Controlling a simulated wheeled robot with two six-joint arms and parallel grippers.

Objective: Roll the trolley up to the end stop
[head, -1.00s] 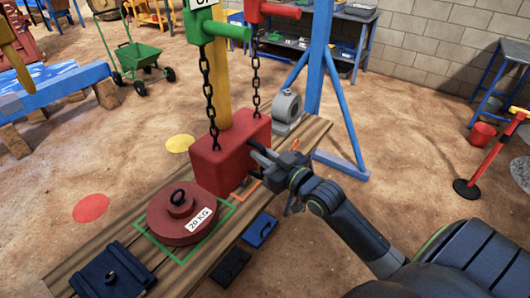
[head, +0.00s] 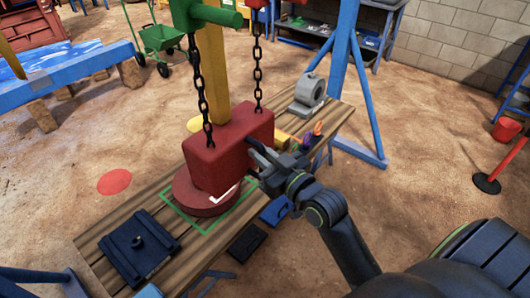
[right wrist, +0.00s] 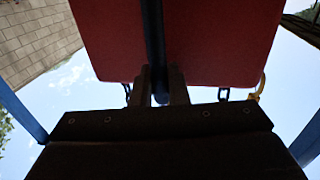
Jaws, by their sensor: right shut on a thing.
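A red block (head: 228,150) hangs on two black chains (head: 257,75) from a green bar (head: 208,14) and a red part at the top edge. My right gripper (head: 262,160) is shut on the black bar handle at the block's right side; the right wrist view also shows this bar (right wrist: 154,40) between the fingers, with the red block (right wrist: 215,45) behind it. The block hangs in front of the red round weight (head: 190,196) and hides its top. My left gripper is out of view.
The weight sits inside a green outline on a wooden bench (head: 100,240). A dark blue box (head: 140,246) lies at its near end, a grey machine part (head: 309,92) at its far end. A blue post (head: 345,60) stands behind. A green cart (head: 160,40) stands on open ground.

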